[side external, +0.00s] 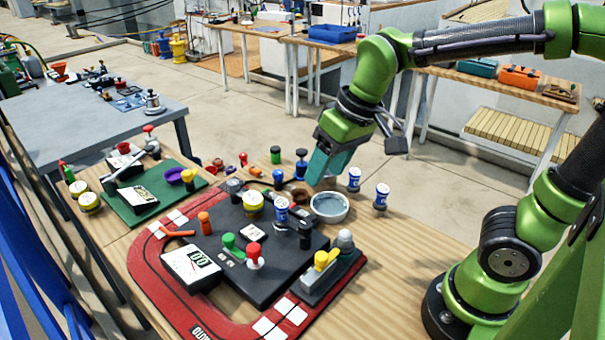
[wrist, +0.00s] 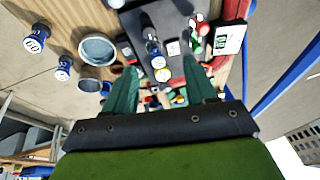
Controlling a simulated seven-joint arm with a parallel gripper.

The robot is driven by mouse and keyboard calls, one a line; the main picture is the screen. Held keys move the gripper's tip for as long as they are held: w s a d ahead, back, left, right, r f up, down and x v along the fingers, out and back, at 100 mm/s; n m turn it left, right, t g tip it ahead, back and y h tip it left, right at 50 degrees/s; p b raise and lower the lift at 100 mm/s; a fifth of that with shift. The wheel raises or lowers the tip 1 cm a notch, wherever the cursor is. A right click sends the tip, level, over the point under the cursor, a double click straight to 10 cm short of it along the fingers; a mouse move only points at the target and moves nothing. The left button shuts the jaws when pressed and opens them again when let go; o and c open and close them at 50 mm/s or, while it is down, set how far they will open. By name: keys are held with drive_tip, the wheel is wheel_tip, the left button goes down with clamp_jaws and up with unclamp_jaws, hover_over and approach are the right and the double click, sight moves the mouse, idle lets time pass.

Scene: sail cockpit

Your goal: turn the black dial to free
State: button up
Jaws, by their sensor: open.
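A black panel (side external: 268,284) lies on the red board at the middle of the table. A black knob (side external: 305,236) stands at its right side, and a dark grey knob (side external: 235,187) stands at its back left. I cannot tell which is the dial, and no "free" mark is legible. My gripper (side external: 319,178) is above the table's back part, behind the grey bowl and apart from both knobs. In the wrist view, its two teal fingers (wrist: 160,88) are spread with nothing held between them. The panel shows beyond the fingers.
A grey bowl (side external: 329,206) sits below my gripper. Blue-and-white labelled cylinders (side external: 381,196) stand to its right. A green mat (side external: 135,210) with parts lies left.

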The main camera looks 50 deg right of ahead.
sight(305, 224)
drive_tip(key=w+a+n+g+h, duration=0.5)
drive_tip(key=w+n+g, duration=0.2)
drive_tip(key=w+n, duration=0.3)
drive_tip(key=x, duration=1.6)
drive_tip(key=shift+a+f, duration=0.2)
drive_tip(key=c, duration=1)
drive_tip(key=shift+c, duration=0.2)
